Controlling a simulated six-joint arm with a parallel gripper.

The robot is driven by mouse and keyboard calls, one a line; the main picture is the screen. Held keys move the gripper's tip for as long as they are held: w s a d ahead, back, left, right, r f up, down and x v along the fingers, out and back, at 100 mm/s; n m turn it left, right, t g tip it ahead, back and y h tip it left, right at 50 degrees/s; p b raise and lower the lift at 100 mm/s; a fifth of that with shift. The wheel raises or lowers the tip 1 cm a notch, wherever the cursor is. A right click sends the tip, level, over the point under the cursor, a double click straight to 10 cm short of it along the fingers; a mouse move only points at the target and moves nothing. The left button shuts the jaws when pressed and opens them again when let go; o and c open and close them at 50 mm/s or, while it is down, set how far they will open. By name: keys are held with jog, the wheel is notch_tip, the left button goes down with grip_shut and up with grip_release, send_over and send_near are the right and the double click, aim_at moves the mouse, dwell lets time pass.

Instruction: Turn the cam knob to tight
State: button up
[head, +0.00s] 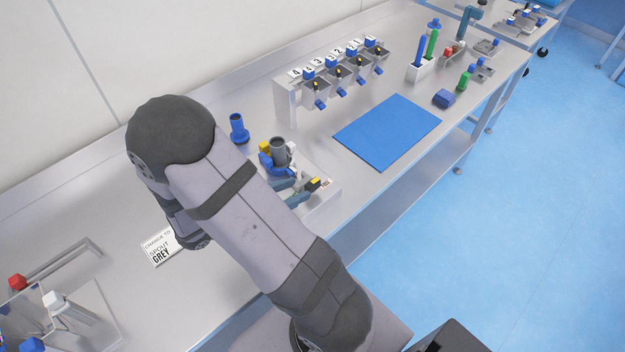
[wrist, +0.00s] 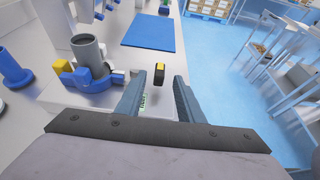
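The cam knob looks to be the black piece with a yellow top (wrist: 159,74), on the right part of the filling fixture's base plate; it also shows in the head view (head: 314,184). My gripper (wrist: 157,84) is open, its two blue-grey fingers apart. In the wrist view the knob shows in the gap near the fingertips, with space on both sides. In the head view my gripper (head: 297,192) is low over the plate, close to the knob. A grey spout (head: 280,152) stands upright in a blue clamp (head: 275,166). A green label (wrist: 142,101) is partly hidden by the left finger.
A loose blue spout (head: 238,130) stands left of the fixture. A blue mat (head: 388,131) lies right of it. A dispenser rack (head: 335,78) stands behind. A card reading "change to spout grey" (head: 161,247) lies left, partly behind my arm.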

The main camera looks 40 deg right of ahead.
aim_at(310, 184)
jog(key=shift+d, duration=0.15)
jog(key=shift+p+x, duration=1)
jog(key=shift+x, duration=2.55)
grip_shut()
